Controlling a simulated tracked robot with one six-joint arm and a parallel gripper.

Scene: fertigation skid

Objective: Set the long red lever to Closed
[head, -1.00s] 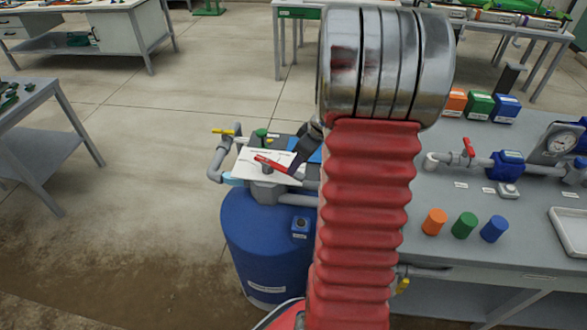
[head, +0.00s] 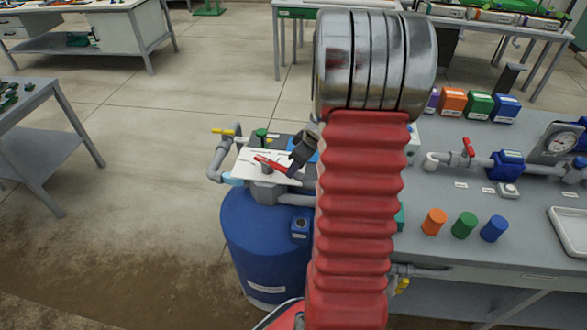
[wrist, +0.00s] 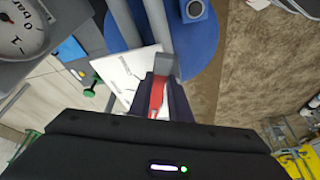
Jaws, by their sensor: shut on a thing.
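The long red lever (head: 268,163) sits on a grey valve body above the blue tank (head: 262,245), over a white label plate (head: 246,166). In the head view it slants down from left to right. My gripper (head: 293,168) reaches its right end from the right, partly hidden behind my arm. In the wrist view the lever (wrist: 157,97) lies between the two dark fingers of my gripper (wrist: 158,95), which are shut on it. The writing on the plate (wrist: 128,72) is too small to read.
A yellow-handled valve (head: 224,132) and a green knob (head: 261,134) stand close by. A gauge (wrist: 22,28) is near the wrist at upper left. The bench (head: 440,185) at right holds pipes, blocks and coloured cylinders. Floor at left is open.

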